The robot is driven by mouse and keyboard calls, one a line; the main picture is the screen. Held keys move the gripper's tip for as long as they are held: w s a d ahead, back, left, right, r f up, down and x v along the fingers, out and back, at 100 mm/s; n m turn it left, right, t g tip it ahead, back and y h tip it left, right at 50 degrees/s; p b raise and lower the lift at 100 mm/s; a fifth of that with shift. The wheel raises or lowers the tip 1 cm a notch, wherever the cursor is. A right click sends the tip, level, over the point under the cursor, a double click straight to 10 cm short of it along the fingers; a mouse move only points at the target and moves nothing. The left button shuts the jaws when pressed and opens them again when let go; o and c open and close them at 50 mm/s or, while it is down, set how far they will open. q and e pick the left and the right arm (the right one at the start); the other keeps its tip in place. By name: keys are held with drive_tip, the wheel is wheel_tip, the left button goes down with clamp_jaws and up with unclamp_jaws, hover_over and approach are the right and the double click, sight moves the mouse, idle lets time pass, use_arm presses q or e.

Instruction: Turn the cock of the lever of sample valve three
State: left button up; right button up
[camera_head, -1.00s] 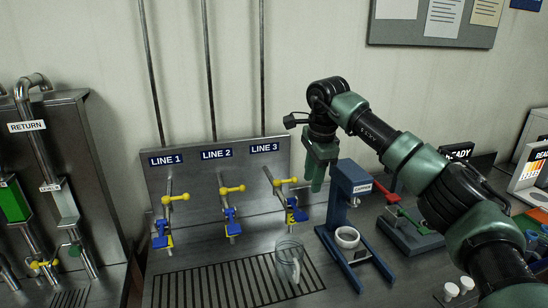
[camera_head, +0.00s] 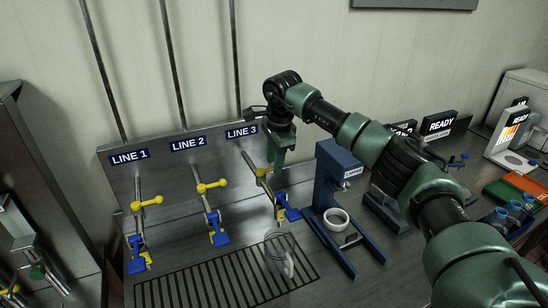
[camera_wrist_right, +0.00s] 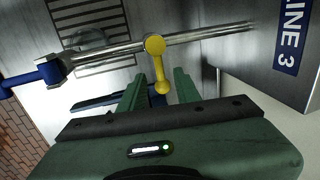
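Sample valve three is the pipe outlet under the LINE 3 label (camera_head: 241,132). It has a yellow ball-ended lever (camera_head: 264,172) and a blue lever (camera_head: 290,213) lower down. My right gripper (camera_head: 276,163) is just behind and right of the yellow lever. In the right wrist view, my right gripper (camera_wrist_right: 157,85) is open, and the yellow lever (camera_wrist_right: 159,70) points down into the gap between its fingers. I cannot tell whether a finger touches it. The blue lever shows at the left of that view (camera_wrist_right: 35,78). My left gripper is out of view.
A clear glass jug (camera_head: 280,258) stands on the slotted drain grate (camera_head: 195,290) below valve three. A blue press stand (camera_head: 330,190) with a white ring is close to the right. The LINE 1 (camera_head: 129,157) and LINE 2 (camera_head: 188,144) valves are to the left.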

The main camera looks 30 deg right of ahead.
sight(267, 186)
drive_tip(key=shift+w+f, duration=0.15)
drive_tip(key=shift+f, duration=0.4)
clamp_jaws()
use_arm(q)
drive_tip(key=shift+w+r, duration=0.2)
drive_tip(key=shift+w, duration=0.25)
use_arm(e)
drive_tip(key=shift+r, duration=0.1)
